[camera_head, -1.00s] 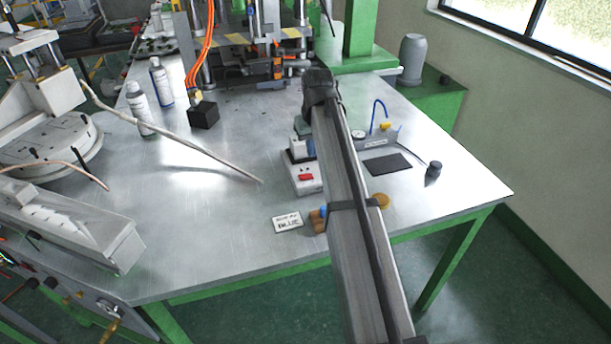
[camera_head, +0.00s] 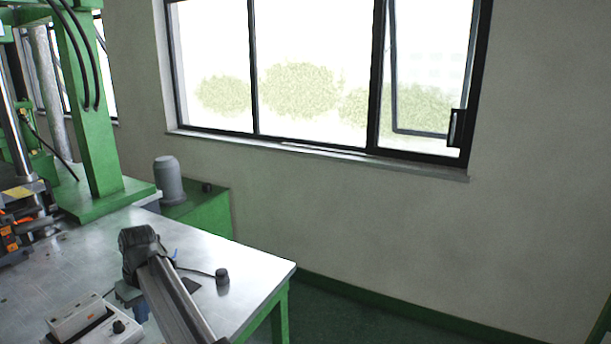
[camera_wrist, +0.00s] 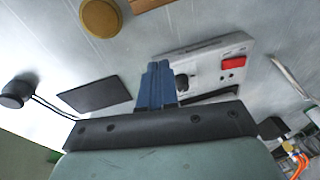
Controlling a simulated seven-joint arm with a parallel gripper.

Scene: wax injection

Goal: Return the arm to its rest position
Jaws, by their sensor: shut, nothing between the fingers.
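My arm (camera_head: 170,295) reaches up from the bottom edge of the head view over the metal table (camera_head: 250,272). My gripper (camera_wrist: 157,72) shows in the wrist view with its blue fingers together and nothing between them. In the head view it is partly cut off by my arm. It hangs over the table beside a white box (camera_wrist: 207,72) with a red switch. The box also shows at the bottom of the head view (camera_head: 80,322). I cannot tell the exact gap between fingertips and box.
A black pad (camera_wrist: 95,95) and a black knob on a cable (camera_wrist: 17,92) lie left of the fingers in the wrist view. A brown-yellow disc (camera_wrist: 100,17) is beyond. A green press frame (camera_head: 92,130) and grey cylinder (camera_head: 168,180) stand behind. A wall with windows is right.

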